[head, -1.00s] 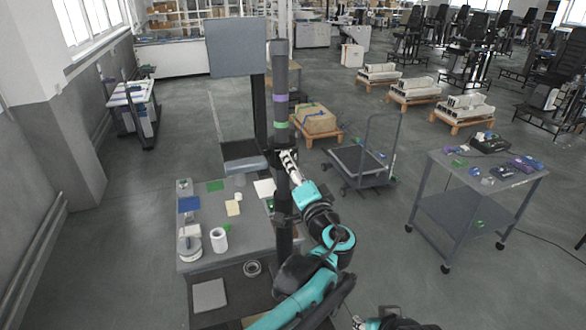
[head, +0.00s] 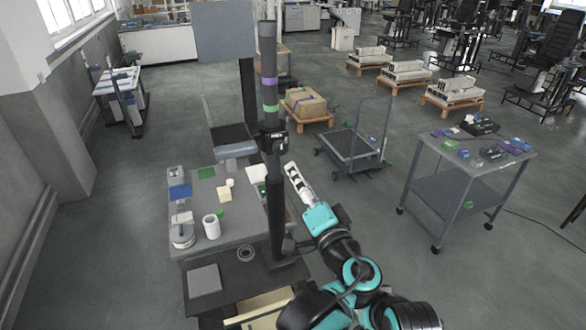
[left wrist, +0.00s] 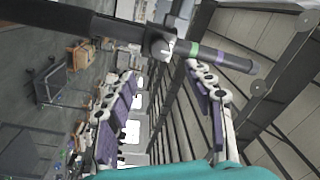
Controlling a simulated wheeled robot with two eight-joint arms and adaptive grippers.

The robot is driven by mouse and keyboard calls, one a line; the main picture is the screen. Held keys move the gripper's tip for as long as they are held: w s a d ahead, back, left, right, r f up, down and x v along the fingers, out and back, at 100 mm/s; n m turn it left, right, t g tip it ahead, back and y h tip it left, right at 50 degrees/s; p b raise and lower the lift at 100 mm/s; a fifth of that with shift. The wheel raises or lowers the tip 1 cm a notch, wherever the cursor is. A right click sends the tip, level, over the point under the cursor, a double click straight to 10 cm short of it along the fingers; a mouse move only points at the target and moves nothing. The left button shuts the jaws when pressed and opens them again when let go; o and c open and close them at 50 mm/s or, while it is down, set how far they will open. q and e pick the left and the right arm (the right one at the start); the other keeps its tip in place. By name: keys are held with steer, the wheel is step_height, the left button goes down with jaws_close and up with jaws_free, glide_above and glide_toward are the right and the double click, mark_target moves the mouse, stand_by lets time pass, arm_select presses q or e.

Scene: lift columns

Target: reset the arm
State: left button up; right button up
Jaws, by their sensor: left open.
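My left arm, teal, black and white, rises from the bottom of the head view. Its gripper (head: 293,172) points up and away, just right of the dark lift column (head: 269,160) with purple and green bands. In the left wrist view the gripper (left wrist: 160,72) has its two purple-padded fingers wide apart with nothing held between them. The banded column (left wrist: 208,54) crosses the top of that view, near the fingertips; whether it touches them I cannot tell. My right gripper is not in view.
A grey workbench (head: 235,232) with a white cup (head: 211,227) and small items stands left of the column. A flat cart (head: 352,150) and a grey trolley table (head: 457,168) stand to the right. Open floor lies between them and my arm.

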arm_select(q)
steer(key=shift+s+d, duration=0.1)
steer(key=shift+s, duration=0.3)
steer(key=s+a+f+n+g+b, duration=0.3)
steer(key=a+f+g+b, duration=0.5)
steer(key=a+f, duration=1.1)
steer(key=s+a+f+n+g+h+b, duration=0.1)
steer(key=s+f+n+h+b, duration=0.2)
steer(key=f, duration=0.7)
steer(key=s+a+f+n+g+h+b, duration=0.1)
steer(key=s+a+f+n+h+b, duration=0.1)
steer(key=s+f+b, duration=0.5)
steer(key=s+f, duration=0.3)
steer(key=shift+s+a+n+g+h, duration=0.2)
steer(key=shift+n+g+h, duration=0.1)
steer(key=shift+n+h, duration=0.1)
